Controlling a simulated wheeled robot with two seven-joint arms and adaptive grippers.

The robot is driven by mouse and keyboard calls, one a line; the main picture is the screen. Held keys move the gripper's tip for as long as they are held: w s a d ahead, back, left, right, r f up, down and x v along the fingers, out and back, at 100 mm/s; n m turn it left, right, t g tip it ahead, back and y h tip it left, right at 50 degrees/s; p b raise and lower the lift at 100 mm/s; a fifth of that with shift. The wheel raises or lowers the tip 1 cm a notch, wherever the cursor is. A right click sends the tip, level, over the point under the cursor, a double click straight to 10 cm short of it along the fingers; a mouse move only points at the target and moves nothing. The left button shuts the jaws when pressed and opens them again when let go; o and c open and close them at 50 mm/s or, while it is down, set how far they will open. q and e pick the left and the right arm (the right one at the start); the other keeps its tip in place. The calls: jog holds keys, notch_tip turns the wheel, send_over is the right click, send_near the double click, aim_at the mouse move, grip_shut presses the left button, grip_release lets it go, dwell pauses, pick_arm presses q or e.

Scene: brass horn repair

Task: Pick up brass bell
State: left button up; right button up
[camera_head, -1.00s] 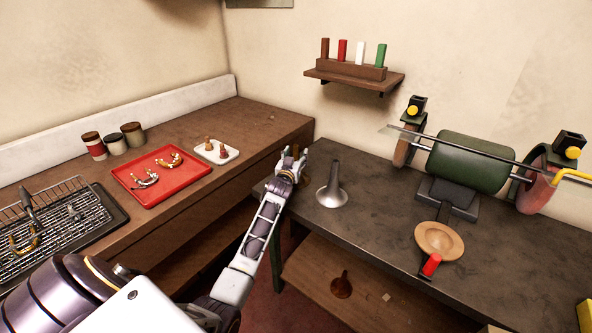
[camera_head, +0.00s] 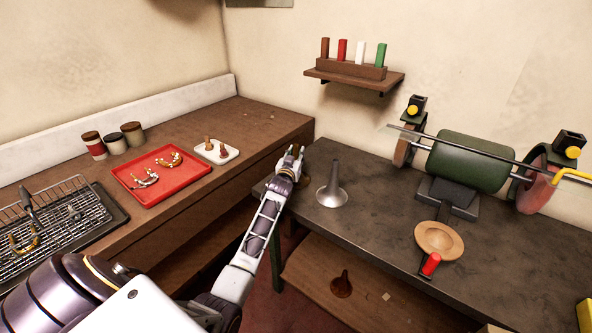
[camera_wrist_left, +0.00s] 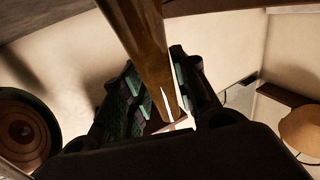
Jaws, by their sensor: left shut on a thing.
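In the left wrist view the gripper (camera_wrist_left: 160,105) is shut on a smooth, tapered brass tube, the brass bell (camera_wrist_left: 145,40), which passes between the green-padded fingers. The bell's wide end is not clear in either view. In the head view the gripper mostly hides the bell. My right gripper is not in view.
A buffing machine (camera_head: 466,161) stands at the back right of the dark bench (camera_head: 375,215). A wooden dish (camera_head: 439,239) with a red handle lies in front. A red tray (camera_head: 140,187) and a wire rack (camera_head: 90,215) are on the left counter. A dark bell-shaped thing (camera_head: 341,287) is on the lower shelf.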

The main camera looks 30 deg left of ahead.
pick_arm(q)
grip_shut()
jog(key=shift+r, duration=0.2)
notch_tip(320, 180, up, 9)
jog(key=shift+f, duration=0.1)
jog(key=shift+r, duration=0.45)
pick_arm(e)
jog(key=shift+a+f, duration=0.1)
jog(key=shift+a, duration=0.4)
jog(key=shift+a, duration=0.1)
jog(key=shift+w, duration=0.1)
